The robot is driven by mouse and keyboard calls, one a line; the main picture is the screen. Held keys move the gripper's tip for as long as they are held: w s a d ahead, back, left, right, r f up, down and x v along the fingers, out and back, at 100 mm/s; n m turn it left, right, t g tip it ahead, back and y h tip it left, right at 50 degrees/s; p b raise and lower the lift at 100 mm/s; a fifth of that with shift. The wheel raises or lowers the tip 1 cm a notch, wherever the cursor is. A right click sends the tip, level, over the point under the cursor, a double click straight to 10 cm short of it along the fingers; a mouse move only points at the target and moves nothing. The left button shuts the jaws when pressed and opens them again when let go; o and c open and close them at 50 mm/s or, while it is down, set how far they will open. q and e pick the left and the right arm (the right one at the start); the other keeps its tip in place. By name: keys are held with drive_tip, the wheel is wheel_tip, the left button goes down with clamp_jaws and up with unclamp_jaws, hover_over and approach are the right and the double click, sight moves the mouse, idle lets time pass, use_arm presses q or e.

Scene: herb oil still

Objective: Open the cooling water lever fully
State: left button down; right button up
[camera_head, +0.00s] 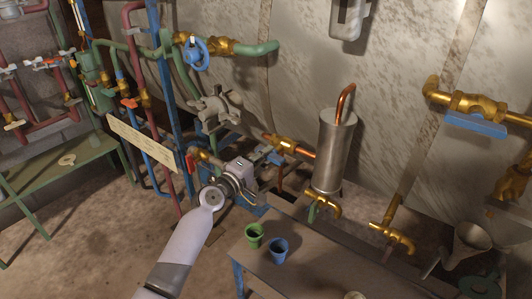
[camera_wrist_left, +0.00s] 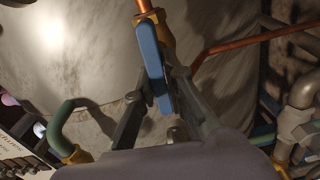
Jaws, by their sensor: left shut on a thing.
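A blue lever (camera_head: 275,157) sits on a brass valve (camera_head: 283,141) on the copper line left of the steel cylinder. My left gripper (camera_head: 264,158) is at this lever and partly hides it. In the left wrist view the blue lever (camera_wrist_left: 151,58) runs lengthwise from the brass fitting (camera_wrist_left: 166,28) in between the fingers of my left gripper (camera_wrist_left: 157,90), which are shut on its free end. I cannot tell the exact lever angle against the pipe. My right gripper is in neither view.
The steel cylinder (camera_head: 335,150) with a copper pipe stands just right of the lever. A bench (camera_head: 335,265) with a green cup (camera_head: 254,236) and a blue cup (camera_head: 278,251) is in front. A blue handwheel (camera_head: 195,53) and another blue lever (camera_head: 476,125) are farther off.

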use_arm(q)
drive_tip(key=shift+f+n, duration=0.1)
drive_tip(key=shift+n, duration=0.6)
drive_tip(key=c, duration=1.7)
unclamp_jaws()
drive_tip(key=shift+o, duration=0.2)
drive_tip(key=v, duration=1.2)
